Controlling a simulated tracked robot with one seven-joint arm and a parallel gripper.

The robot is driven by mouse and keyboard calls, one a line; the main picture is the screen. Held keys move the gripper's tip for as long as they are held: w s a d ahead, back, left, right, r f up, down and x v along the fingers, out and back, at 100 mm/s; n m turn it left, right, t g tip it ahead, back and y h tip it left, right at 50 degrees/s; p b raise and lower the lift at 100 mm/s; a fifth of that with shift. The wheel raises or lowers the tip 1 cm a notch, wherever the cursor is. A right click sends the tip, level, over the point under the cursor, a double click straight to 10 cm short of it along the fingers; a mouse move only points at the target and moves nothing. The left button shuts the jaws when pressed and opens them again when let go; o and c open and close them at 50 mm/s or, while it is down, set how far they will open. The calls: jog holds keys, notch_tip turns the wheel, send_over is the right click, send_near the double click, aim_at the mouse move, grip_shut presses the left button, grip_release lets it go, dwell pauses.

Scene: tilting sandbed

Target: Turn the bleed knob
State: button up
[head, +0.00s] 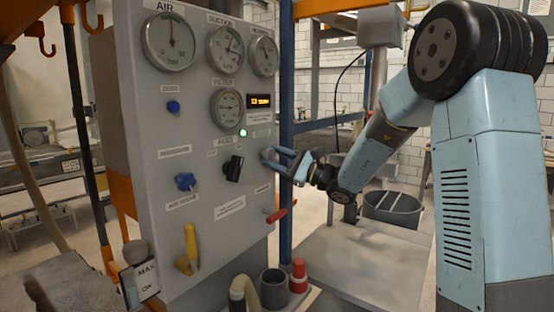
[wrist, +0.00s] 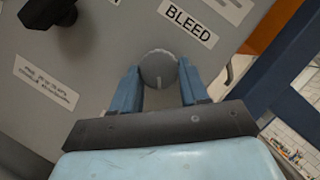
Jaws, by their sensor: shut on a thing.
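The bleed knob (wrist: 158,68) is a round grey knob on the grey panel, beside the label "BLEED" (wrist: 188,22) in the wrist view. My gripper (wrist: 159,86) has one blue finger on each side of the knob and is shut on it. In the head view my gripper (head: 272,156) reaches the panel's right side from the right. The knob is hidden or too small to make out there.
The panel (head: 230,185) carries several gauges, a black switch (head: 233,168), a blue knob (head: 186,181), a yellow lever (head: 191,245) and a red-handled lever (head: 276,215) below my gripper. A blue post (head: 286,90) stands just behind the panel's right edge.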

jog(key=shift+s+a+f+m, duration=0.1)
jog(key=shift+f+m, duration=0.05)
jog(key=shift+m, duration=0.25)
jog(key=o, duration=1)
jog(key=v, duration=1.3)
jog(key=shift+s+d+f, duration=0.2)
jog(key=shift+d, duration=0.1)
jog(key=shift+o, duration=0.2)
